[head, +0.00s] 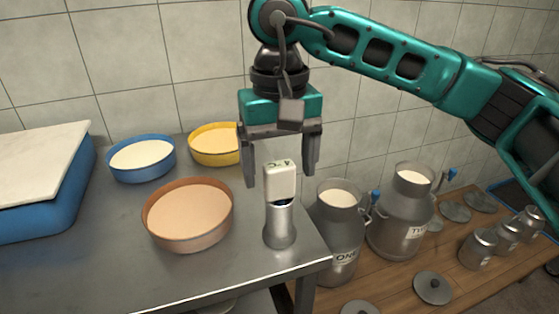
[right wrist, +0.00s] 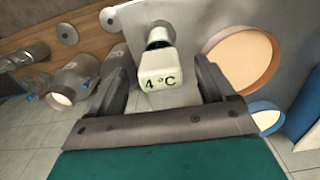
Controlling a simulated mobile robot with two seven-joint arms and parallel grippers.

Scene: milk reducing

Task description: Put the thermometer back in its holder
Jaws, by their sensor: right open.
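The thermometer (head: 281,180) is a white block with a small display. It stands upright in its metal holder (head: 279,226), a flared steel cup near the right end of the steel table. In the right wrist view the thermometer (right wrist: 158,75) reads "4 °C", with part of the holder (right wrist: 159,37) behind it. My right gripper (head: 281,170) is open above and around the thermometer's top, fingers pointing down. In the wrist view its fingers (right wrist: 158,85) are on either side of the thermometer, with gaps. My left gripper is not in view.
An orange-brown pan (head: 188,243), a blue pan (head: 141,160) and a yellow pan (head: 215,147) of liquid stand left of the holder. Milk cans (head: 342,232) and (head: 400,235) stand right of the table. A blue bin (head: 45,222) with a pale board is at far left.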

